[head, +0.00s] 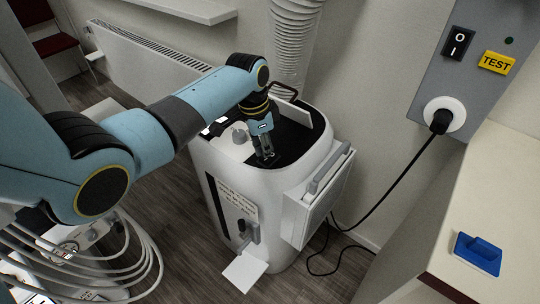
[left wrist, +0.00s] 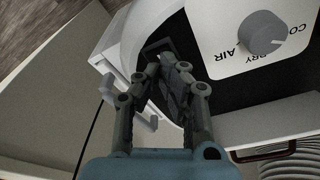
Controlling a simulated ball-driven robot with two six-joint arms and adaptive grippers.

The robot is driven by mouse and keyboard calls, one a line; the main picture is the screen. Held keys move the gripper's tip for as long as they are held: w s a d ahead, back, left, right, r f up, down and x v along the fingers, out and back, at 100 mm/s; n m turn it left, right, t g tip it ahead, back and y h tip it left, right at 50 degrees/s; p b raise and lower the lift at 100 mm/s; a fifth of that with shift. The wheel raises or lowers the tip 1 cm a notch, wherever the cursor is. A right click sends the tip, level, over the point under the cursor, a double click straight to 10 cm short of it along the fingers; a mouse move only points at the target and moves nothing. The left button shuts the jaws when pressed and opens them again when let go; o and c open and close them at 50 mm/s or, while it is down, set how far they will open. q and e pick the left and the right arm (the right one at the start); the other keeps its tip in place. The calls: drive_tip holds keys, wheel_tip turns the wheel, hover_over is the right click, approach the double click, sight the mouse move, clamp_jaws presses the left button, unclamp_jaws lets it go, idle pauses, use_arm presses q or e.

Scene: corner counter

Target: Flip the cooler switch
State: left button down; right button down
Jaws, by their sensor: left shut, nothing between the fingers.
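The cooler (head: 222,173) is a white upright unit on the floor, with a dark recessed top and a hose behind it. My left gripper (head: 266,157) points down at this dark top from above, its fingers shut and empty. In the left wrist view the closed fingers (left wrist: 167,68) are over the dark top. A small dark grey piece (left wrist: 158,46) lies just beyond the tips; it may be the switch, partly hidden by the fingers, and I cannot tell whether they touch. A grey knob (head: 240,134) on a white lettered panel sits beside the gripper, also in the left wrist view (left wrist: 262,32).
A blue object (head: 478,254) lies on the counter. A corrugated hose (head: 294,40) rises behind the cooler; a radiator (head: 150,55) is at left.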

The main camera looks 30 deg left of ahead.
sight(265, 159)
use_arm(q)
drive_tip(key=shift+f+b, duration=0.55)
drive_tip(key=shift+f, duration=0.35)
idle(0.3)
wheel_tip(265, 159, up, 7)
drive_tip(key=p, duration=0.8)
drive_tip(key=shift+r, duration=0.1)
drive_tip(key=s+f+n+y+b, duration=0.1)
drive_tip(key=s+f+n+b, duration=0.5)
drive_tip(key=s+f+b, duration=1.1)
drive_tip(key=shift+s+f+g+y, duration=0.3)
drive_tip(key=shift+s+f+y, duration=0.1)
drive_tip(key=shift+s+f, duration=13.8)
